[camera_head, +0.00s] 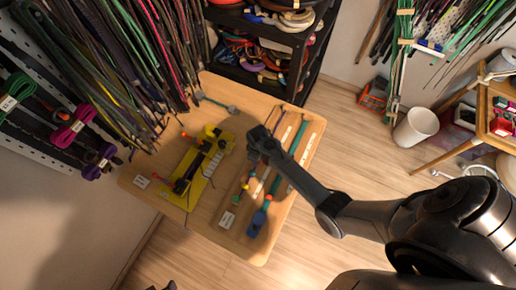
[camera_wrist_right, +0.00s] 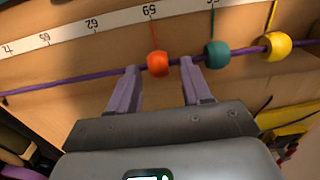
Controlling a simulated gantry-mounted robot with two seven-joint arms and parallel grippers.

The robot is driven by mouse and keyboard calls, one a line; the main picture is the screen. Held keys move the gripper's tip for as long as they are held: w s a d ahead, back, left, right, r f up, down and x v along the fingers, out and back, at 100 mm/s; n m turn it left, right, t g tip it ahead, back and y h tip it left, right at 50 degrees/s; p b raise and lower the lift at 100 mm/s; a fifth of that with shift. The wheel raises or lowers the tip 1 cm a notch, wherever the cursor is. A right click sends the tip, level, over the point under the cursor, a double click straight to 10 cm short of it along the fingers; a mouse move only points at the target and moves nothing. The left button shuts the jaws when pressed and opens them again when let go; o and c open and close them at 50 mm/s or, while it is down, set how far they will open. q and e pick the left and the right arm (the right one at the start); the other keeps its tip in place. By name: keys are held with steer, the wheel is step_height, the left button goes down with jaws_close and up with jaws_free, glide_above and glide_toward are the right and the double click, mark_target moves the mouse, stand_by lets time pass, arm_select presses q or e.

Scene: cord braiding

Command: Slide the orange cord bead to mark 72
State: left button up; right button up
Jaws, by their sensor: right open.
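The orange bead (camera_wrist_right: 158,63) sits on a taut purple cord (camera_wrist_right: 75,79) in the right wrist view. An orange thread runs up from it to the white number strip (camera_wrist_right: 120,19), near 59. My right gripper (camera_wrist_right: 160,78) is open, with one finger on each side of the orange bead, close to the cord. In the head view my right gripper (camera_head: 258,150) is over the table's right part and hides what lies under it. A small dark piece shows at the bottom edge of the head view; I cannot tell its jaw state.
A teal bead (camera_wrist_right: 217,54) and a yellow bead (camera_wrist_right: 278,46) sit right of the orange bead. Numbers rise leftward past 62 and 65; the leftmost is hard to read. The cord left of the orange bead is clear. A yellow fixture (camera_head: 190,180) stands on the wooden table (camera_head: 225,92).

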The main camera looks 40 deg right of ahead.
jaws_close()
stand_by(0.3)
steer(key=w+d, duration=0.1)
steer(key=d, duration=0.2)
steer(key=w+d+b, duration=0.1)
steer(key=d, duration=0.1)
steer(key=w+d, duration=0.1)
steer(key=d, duration=0.2)
steer(key=shift+w+d+f+b, duration=0.2)
steer(key=shift+w+d+b, duration=0.1)
steer(key=shift+b, duration=0.1)
steer(key=w+d+b, duration=0.1)
steer(key=d, duration=0.2)
steer(key=w+d+b, duration=0.1)
steer(key=d, duration=0.1)
steer(key=w+d+b, duration=0.1)
steer(key=d, duration=0.2)
steer(key=shift+w+d+b, duration=0.1)
steer(key=shift+d+b, duration=0.2)
steer(key=shift+d, duration=0.05)
steer(key=shift+w+d+r, duration=0.1)
steer(key=shift+w+d, duration=0.1)
steer(key=shift+d, duration=0.45)
